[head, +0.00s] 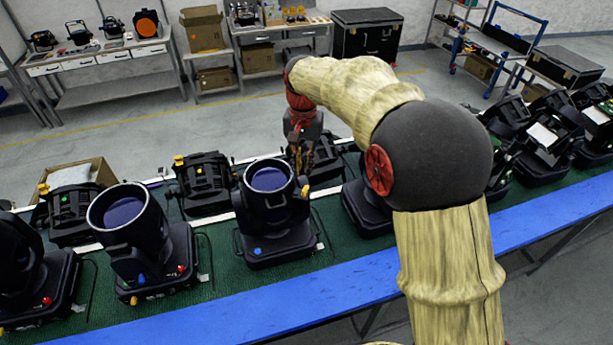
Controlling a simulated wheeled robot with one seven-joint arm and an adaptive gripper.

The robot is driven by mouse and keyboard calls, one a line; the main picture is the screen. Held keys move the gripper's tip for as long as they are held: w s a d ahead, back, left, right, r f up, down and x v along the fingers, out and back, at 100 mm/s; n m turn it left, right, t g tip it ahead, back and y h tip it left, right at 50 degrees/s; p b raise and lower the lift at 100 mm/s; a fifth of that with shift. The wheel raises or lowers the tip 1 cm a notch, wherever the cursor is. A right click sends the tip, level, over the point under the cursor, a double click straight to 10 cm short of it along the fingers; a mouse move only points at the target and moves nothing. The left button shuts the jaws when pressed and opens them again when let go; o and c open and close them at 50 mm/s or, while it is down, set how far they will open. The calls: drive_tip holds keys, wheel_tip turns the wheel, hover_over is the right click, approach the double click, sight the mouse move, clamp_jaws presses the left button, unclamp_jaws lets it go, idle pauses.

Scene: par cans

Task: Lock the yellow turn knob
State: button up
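Several black par cans stand in two rows on a green-topped table. The nearest to my gripper is a par can (267,215) with a round lens facing up and a blue dot on its base. A small yellow knob (304,191) shows at its upper right side. Other yellow knobs are on the back-row can (178,161) and on the can at the far left (43,188). My gripper (303,165) points down just behind and right of the nearest can, close to its yellow knob. Its fingers are small and dark here, so I cannot tell whether they touch anything.
The green table surface (215,300) has a blue front edge (330,310). My arm hides part of the can (362,208) to the right. More cans crowd the right end. A cardboard box (82,172) stands behind the left cans. The grey floor behind is open.

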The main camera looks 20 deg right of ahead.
sight(304, 188)
drive_tip(key=shift+s+r+m, duration=0.25)
drive_tip(key=shift+s+m, duration=0.2)
drive_tip(key=shift+m, duration=0.05)
drive_tip(key=shift+f+p, duration=0.6)
drive_tip(key=shift+f, duration=3.25)
drive_tip(key=shift+c, duration=0.2)
clamp_jaws()
drive_tip(key=shift+w, duration=0.1)
